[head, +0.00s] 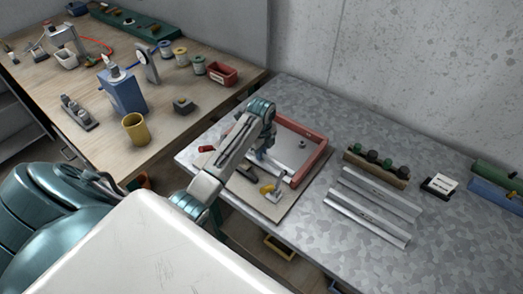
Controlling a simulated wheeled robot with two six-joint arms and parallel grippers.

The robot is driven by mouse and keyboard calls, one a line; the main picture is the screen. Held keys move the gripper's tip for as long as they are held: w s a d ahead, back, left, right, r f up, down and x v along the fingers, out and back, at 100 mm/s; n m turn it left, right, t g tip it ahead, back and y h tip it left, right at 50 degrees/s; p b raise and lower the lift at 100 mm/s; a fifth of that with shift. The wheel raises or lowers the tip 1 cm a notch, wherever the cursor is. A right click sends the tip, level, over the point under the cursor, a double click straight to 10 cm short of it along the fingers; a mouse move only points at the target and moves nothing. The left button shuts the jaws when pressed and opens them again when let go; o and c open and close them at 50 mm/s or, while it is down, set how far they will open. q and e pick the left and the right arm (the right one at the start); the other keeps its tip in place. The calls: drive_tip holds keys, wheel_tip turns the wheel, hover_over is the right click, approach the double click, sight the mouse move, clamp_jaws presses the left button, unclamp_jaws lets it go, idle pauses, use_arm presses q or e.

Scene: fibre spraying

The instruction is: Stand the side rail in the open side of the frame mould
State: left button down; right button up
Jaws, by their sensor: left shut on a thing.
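The frame mould (316,158) lies on a brown board on the grey metal table, with red rails along its back and right sides. Its left part is hidden behind my left arm. My left gripper (262,154) points down at the left of the mould. It is shut on what seems to be the side rail, which the gripper and arm mostly hide. I cannot tell whether the rail touches the mould. My right gripper is not in view.
A yellow-handled tool (267,189), a dark bar (247,174) and a small red item (206,149) lie by the mould. Long metal bars (367,216) and a wooden holder (375,172) are to the right.

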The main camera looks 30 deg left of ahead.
use_arm(q)
drive_tip(key=shift+r, duration=0.1)
drive_tip(key=shift+f, duration=0.2)
drive_tip(key=c, duration=1.3)
unclamp_jaws()
